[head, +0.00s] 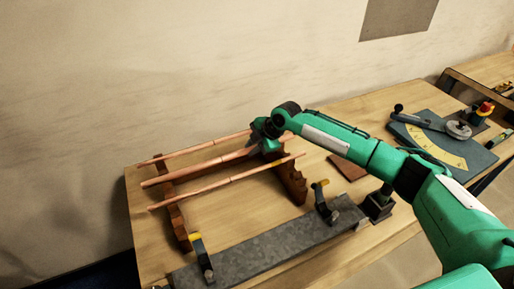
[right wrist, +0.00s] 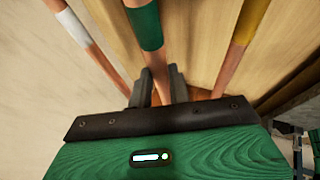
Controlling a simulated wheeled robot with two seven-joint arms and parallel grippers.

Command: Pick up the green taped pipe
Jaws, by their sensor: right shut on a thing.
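The green taped pipe is copper with a green band (right wrist: 145,26), and it runs between my right gripper's fingers in the right wrist view. In the head view this pipe (head: 195,167) is the middle one of three over a brown notched rack (head: 177,217). My right gripper (head: 262,147) is at the pipe's right part, and in the right wrist view its fingers (right wrist: 158,88) are shut on it. The gripper hides the green band in the head view. I cannot tell whether the pipe is clear of the rack. My left gripper is not in view.
A white-banded pipe (right wrist: 77,27) and a yellow-banded pipe (right wrist: 245,30) lie close on either side. A grey slab with upright clamps (head: 265,252) lies in front of the rack. A blue-grey board with a yellow scale (head: 440,150) is at the right. A wall stands behind the table.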

